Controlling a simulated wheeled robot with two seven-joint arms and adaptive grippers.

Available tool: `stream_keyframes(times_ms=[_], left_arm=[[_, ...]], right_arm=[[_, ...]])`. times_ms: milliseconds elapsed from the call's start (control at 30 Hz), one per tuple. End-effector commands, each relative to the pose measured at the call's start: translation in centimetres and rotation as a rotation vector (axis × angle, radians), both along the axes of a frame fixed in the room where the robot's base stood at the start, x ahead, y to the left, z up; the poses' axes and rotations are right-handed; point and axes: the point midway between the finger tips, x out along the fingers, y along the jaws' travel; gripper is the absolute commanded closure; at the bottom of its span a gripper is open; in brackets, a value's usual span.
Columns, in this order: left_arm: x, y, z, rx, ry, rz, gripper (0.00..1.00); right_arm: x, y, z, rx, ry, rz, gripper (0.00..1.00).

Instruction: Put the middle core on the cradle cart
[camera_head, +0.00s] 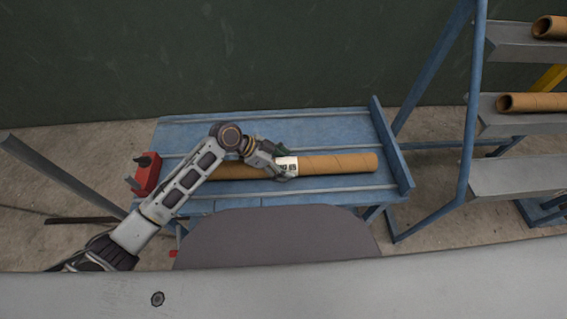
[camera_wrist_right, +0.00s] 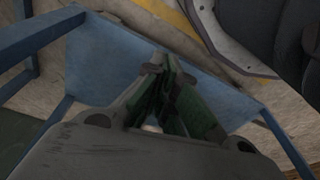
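A long brown cardboard core (camera_head: 340,163) with a white printed label lies lengthwise along the blue cradle cart (camera_head: 330,124). My left gripper (camera_head: 282,166) is at the core beside the label, with its fingers on the far and near sides. I cannot tell whether they press on the core. The left forearm hides part of the core's left half. In the right wrist view, my right gripper (camera_wrist_right: 166,68) has its dark green fingers together at the tips, with no core between them. The right gripper does not show in the head view.
A blue-framed rack with grey shelves stands at the right. One core lies on its upper shelf (camera_head: 502,42) and another core (camera_head: 532,102) on the shelf below. The lowest visible shelf (camera_head: 515,176) looks bare. A red box (camera_head: 147,176) sits at the cart's left end.

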Motion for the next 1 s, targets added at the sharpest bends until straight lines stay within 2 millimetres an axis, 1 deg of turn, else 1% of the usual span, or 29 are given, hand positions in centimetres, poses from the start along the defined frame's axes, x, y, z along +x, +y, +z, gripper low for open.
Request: stream_keyframes(times_ms=[467, 667, 1000], left_arm=[[0.0, 0.0, 0.2, 0.000, 0.000, 0.000, 0.20], [0.0, 1.2, 1.4, 0.000, -0.001, 0.001, 0.20], [0.0, 4.7, 4.9, 0.001, -0.001, 0.001, 0.20]], right_arm=[[0.4, 0.1, 0.3, 0.002, -0.014, -0.001, 1.00], [0.2, -0.1, -0.6, -0.001, -0.009, -0.003, 1.00], [0.5, -0.5, -2.7, -0.006, -0.032, -0.007, 1.00]])
